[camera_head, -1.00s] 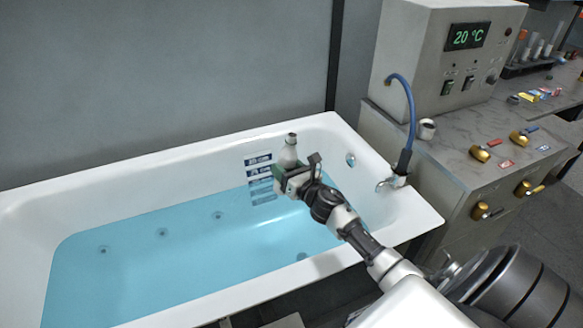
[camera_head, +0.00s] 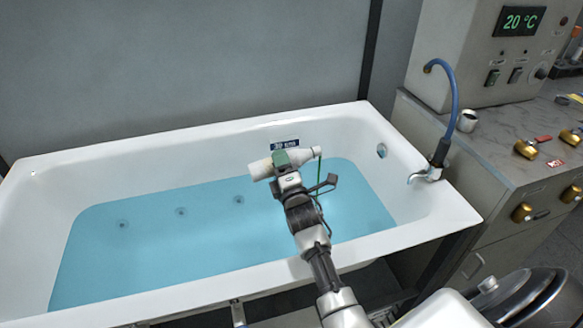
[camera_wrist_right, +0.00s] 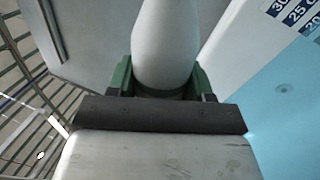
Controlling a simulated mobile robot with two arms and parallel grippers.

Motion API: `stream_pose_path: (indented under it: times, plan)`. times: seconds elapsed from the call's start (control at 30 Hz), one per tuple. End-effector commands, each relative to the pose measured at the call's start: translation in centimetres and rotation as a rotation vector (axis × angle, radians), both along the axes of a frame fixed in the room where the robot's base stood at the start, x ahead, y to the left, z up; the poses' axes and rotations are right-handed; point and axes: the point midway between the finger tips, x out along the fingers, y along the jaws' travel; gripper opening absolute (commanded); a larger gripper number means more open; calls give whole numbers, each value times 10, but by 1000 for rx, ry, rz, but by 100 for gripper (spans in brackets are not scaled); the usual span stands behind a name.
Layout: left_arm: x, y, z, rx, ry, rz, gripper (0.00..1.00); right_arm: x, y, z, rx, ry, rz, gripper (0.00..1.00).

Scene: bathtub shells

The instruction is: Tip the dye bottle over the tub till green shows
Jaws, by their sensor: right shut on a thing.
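The white dye bottle (camera_head: 261,169) lies nearly level over the tub (camera_head: 152,150), its narrow mouth toward the right. A thin green stream (camera_head: 319,170) falls from the mouth toward the water (camera_head: 170,245), which looks blue all over. The stream's lower end is partly hidden behind my arm. My right gripper (camera_head: 284,161) is shut around the bottle's middle, above the water. In the right wrist view the bottle (camera_wrist_right: 165,45) stands between the green finger pads (camera_wrist_right: 165,85). My left gripper is not in view.
A tap with a blue hose (camera_head: 452,90) stands at the tub's right end, below a control box whose display (camera_head: 520,21) reads 20 °C. A metal cup (camera_head: 467,121) and brass knobs are on the cabinet at right. The tub's left part is clear.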

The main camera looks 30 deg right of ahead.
Motion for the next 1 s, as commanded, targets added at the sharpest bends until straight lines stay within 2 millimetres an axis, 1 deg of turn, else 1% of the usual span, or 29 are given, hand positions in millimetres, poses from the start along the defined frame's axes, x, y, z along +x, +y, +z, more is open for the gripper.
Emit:
stream_pose_path:
  times: [0.03, 0.07, 0.1, 0.33, 0.5, 1.0]
  plan:
    - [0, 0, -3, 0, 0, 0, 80, 1, 5, 2, 108, -28, -1, 23]
    - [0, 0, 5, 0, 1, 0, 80, 1, 3, 11, 117, -30, -1, 23]
    - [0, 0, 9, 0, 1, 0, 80, 1, 2, 15, 145, -36, -1, 23]
    - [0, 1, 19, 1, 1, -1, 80, 1, 2, 28, 273, -65, 0, 23]
    - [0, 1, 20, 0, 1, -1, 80, 0, 2, 30, 308, -74, 0, 23]
    - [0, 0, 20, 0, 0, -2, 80, 0, 2, 29, 308, -74, 0, 23]
